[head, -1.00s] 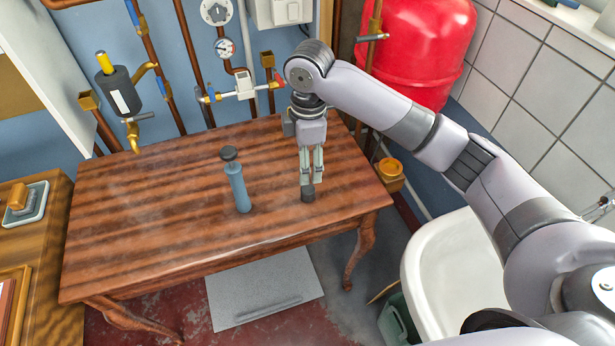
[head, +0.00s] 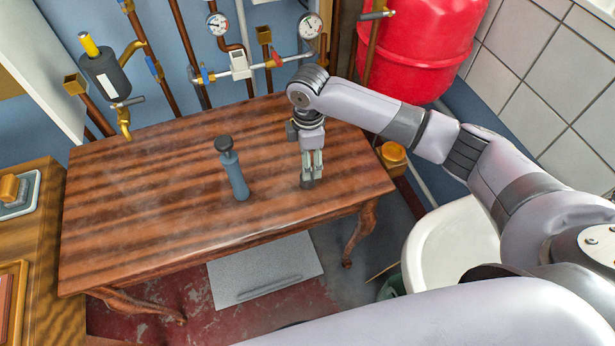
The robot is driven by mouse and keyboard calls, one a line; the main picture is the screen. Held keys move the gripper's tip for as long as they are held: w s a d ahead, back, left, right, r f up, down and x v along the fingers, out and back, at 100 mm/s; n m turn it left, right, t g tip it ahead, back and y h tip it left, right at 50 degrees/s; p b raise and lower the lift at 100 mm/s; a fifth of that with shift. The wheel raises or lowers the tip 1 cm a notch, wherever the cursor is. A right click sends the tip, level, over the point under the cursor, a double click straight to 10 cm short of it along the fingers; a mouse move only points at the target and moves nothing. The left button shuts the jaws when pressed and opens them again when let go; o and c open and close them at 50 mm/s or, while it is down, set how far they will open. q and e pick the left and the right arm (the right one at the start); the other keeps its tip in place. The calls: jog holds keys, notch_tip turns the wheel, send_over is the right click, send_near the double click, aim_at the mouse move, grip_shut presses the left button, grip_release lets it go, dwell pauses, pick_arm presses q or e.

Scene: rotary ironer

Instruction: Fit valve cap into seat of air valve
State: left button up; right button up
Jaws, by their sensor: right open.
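A blue-grey upright cylinder with a dark round top (head: 233,172) stands on the wooden table (head: 130,225); I cannot tell whether it is the air valve. My right gripper (head: 308,180) points down just to the right of the cylinder, apart from it, with its fingertips close to the tabletop. Its jaws are open. A small dark grey piece shows at the fingertips, partly covered by them; I cannot tell whether it is the valve cap. No seat can be made out. My left gripper is not in view.
Pipes with gauges (head: 311,26) and a red tank (head: 417,50) stand behind the table. A white basin (head: 455,245) is at the right and a wooden cabinet (head: 35,235) at the left. The table's left half and front are clear.

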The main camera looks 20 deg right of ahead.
jog(key=shift+s+f, duration=0.1)
jog(key=shift+f, duration=0.1)
jog(key=shift+s+f, duration=0.1)
jog(key=shift+f, duration=0.2)
jog(key=f, duration=0.2)
jog(key=f+p, duration=0.1)
jog(key=shift+s+f, duration=0.25)
jog(key=shift+f, duration=0.5)
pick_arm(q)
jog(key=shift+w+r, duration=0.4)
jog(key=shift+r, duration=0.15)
pick_arm(e)
jog(key=shift+a, duration=0.1)
jog(key=c, duration=1.1)
jog(key=shift+o, duration=0.2)
jog(key=shift+r, duration=0.1)
